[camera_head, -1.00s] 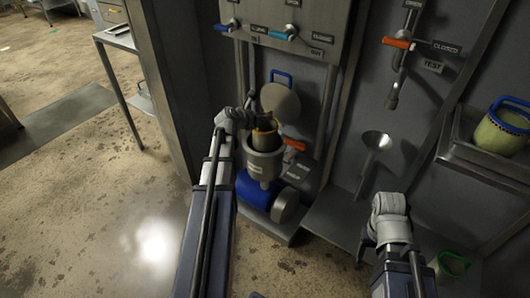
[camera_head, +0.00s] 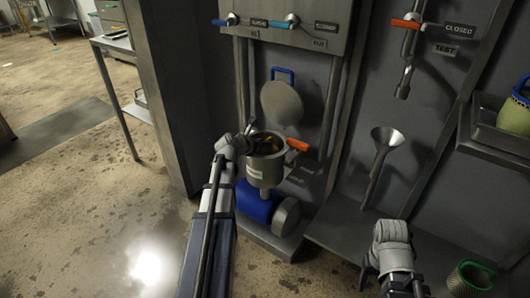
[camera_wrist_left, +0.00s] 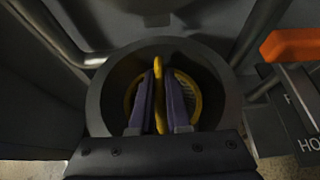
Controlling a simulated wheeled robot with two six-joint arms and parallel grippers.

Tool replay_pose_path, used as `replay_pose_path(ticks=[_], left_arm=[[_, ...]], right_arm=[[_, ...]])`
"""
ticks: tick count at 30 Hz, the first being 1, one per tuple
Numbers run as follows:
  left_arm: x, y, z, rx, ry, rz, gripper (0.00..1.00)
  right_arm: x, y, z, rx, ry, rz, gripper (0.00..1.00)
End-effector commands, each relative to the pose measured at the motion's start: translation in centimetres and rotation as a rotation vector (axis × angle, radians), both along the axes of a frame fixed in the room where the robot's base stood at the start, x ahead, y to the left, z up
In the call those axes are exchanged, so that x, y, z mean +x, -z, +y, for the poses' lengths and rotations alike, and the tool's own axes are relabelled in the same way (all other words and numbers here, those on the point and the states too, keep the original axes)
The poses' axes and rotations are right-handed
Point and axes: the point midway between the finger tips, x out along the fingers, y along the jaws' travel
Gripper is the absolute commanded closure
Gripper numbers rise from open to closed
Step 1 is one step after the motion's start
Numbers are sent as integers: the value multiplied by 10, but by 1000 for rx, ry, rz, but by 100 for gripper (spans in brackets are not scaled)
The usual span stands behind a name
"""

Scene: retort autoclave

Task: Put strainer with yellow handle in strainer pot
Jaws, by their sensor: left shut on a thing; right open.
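The strainer with the yellow handle (camera_wrist_left: 158,82) shows in the left wrist view, between the fingers of my left gripper (camera_wrist_left: 160,100). Its round yellow rim and mesh sit inside the grey strainer pot (camera_wrist_left: 103,95). In the head view the pot (camera_head: 265,171) stands above a blue pump, and my left gripper (camera_head: 254,143) reaches over its open top from the left. My left gripper is shut on the handle. How deep the strainer sits is hard to tell. My right gripper (camera_head: 372,265) is at the lower right, apart from the pot; its fingers are mostly hidden.
An orange lever (camera_head: 298,145) sits close to the pot's right side. A round lid with a blue handle (camera_head: 281,103) is upright behind it. A metal funnel (camera_head: 384,140) stands at right, and a green strainer basket (camera_head: 470,277) is at the lower right.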

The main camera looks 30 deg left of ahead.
Motion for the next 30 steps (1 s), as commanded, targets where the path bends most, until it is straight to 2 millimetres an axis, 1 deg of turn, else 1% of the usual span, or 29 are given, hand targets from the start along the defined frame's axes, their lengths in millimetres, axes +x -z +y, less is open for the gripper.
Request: replay_pose_path(ticks=[1, 3, 5, 12, 17, 18, 24, 25, 26, 30], left_arm=[[0, 15, 0, 0, 0, -1, 100], [0, 22, 0, 0, 0, -1, 100], [0, 24, 0, 0, 0, -1, 100], [0, 21, 0, 0, 0, -1, 100], [0, 26, 0, 0, 0, -1, 100], [0, 25, 0, 0, 0, 0, 82], [0, 24, 0, 0, 0, 0, 60], [0, 24, 0, 0, 0, 0, 56], [0, 24, 0, 0, 0, 0, 56], [0, 24, 0, 0, 0, 0, 56]], right_arm=[[0, 15, 0, 0, 2, 0, 40], [0, 22, 0, 0, 4, 0, 40], [0, 24, 0, 0, 5, -1, 40], [0, 21, 0, 0, 6, -1, 40], [0, 26, 0, 0, 6, -1, 40], [0, 25, 0, 0, 7, -1, 40], [0, 24, 0, 0, 6, -1, 40], [0, 24, 0, 0, 6, -1, 40], [0, 24, 0, 0, 6, -1, 40], [0, 24, 0, 0, 6, -1, 40]])
